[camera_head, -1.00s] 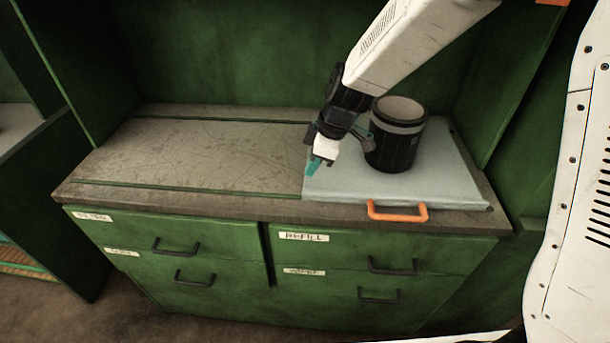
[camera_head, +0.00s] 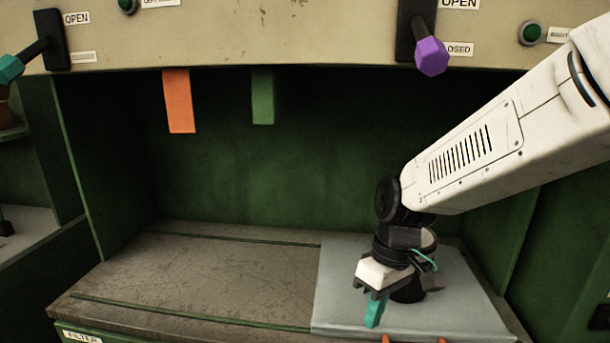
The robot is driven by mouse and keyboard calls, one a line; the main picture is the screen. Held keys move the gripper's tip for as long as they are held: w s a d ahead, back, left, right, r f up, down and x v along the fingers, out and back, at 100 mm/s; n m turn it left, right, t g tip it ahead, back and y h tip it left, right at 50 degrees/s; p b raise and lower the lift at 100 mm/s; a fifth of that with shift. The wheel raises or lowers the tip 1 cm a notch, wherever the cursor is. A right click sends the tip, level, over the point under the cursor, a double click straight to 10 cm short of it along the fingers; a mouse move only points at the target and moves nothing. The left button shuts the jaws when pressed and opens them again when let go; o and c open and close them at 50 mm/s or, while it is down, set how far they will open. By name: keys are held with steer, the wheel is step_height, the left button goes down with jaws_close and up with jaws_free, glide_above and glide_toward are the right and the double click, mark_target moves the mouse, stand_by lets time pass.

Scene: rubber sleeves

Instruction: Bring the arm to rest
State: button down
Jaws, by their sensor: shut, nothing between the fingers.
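My arm comes in from the right, and my gripper (camera_head: 374,312) points down over the grey sliding board at the right of the counter. Its teal fingertips are together and hold nothing. A black canister (camera_head: 408,293) stands on the board just behind my gripper, mostly hidden by my wrist. I cannot tell whether the gripper touches it.
The grey board (camera_head: 465,302) has an orange handle at its front edge. The brown counter (camera_head: 225,270) is bare at left. Above are a purple-knobbed lever (camera_head: 432,57), a teal-knobbed lever (camera_head: 10,68), and hanging orange (camera_head: 179,100) and green (camera_head: 262,97) strips.

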steer(key=s+d+r+m+t+h, duration=0.1)
steer(key=s+d+r+m, duration=0.3)
steer(key=s+d, duration=0.3)
steer(key=s+d+r+m+t+h, duration=0.1)
steer(key=s+d+r+m+t, duration=0.1)
steer(key=s+d+r+m, duration=0.2)
steer(key=s+d+r, duration=0.1)
steer(key=s+d, duration=0.2)
steer(key=s, duration=0.2)
steer(key=shift+d+r, duration=0.2)
steer(key=shift+r, duration=0.2)
steer(key=shift+s+a, duration=0.1)
stand_by(1.1)
